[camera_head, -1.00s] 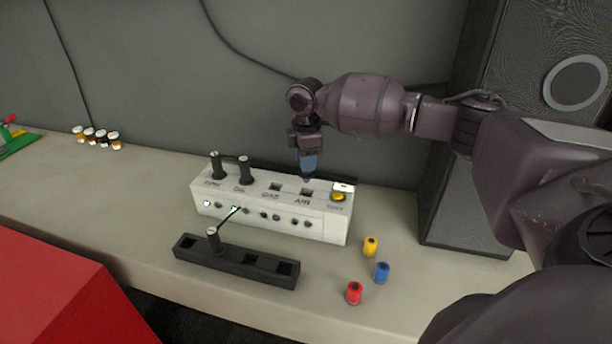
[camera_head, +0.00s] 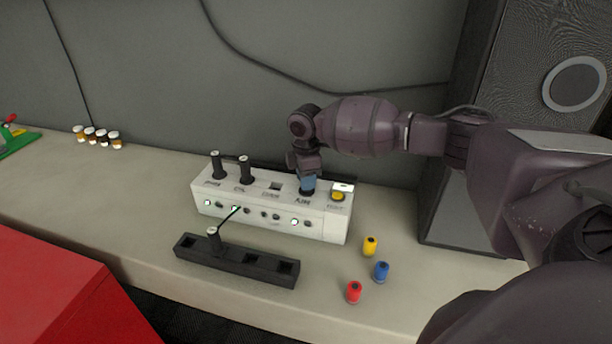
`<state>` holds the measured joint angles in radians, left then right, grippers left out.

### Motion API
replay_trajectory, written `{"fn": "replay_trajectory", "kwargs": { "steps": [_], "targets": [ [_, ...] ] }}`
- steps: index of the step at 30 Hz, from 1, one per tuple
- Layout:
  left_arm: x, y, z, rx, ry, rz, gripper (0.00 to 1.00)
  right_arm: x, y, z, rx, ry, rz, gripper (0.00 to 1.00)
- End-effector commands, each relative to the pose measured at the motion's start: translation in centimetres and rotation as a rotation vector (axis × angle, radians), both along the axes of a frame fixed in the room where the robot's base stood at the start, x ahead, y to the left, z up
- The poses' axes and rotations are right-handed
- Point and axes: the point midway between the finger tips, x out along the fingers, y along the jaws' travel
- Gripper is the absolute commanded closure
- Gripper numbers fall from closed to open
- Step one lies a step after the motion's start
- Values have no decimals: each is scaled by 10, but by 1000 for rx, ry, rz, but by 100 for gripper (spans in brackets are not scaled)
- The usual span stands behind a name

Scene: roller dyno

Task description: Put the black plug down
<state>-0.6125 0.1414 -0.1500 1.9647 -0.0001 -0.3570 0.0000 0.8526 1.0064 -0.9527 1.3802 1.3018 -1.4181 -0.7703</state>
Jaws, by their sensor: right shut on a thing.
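My right gripper (camera_head: 307,188) points down at the AIR socket of the white box, shut on a black plug. The plug is almost wholly hidden by the fingers, and its lower end seems to be in the socket. The white box (camera_head: 335,230) has two other black plugs standing upright in its left sockets, a left one (camera_head: 217,167) and a right one (camera_head: 246,172). The socket between them and my gripper is empty. My left gripper is out of view.
Yellow (camera_head: 370,246), blue (camera_head: 381,272) and red (camera_head: 354,292) cylinders stand on the bench right of the rack. A yellow button (camera_head: 338,196) is on the box's right end. A dark speaker-like cabinet (camera_head: 470,150) stands at right.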

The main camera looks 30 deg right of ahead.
Motion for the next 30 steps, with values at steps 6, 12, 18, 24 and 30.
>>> {"fn": "replay_trajectory", "kwargs": {
  "steps": [6,12,18,24,30],
  "targets": [
    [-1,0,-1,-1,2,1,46,0,0,-1,0,0,0,46],
    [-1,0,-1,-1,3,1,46,0,0,0,0,0,0,46],
    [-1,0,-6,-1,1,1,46,0,0,8,-1,-3,1,46],
    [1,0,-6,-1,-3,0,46,1,0,42,1,-4,1,46],
    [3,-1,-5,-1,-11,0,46,0,0,82,0,-3,1,46]
  ]
}}
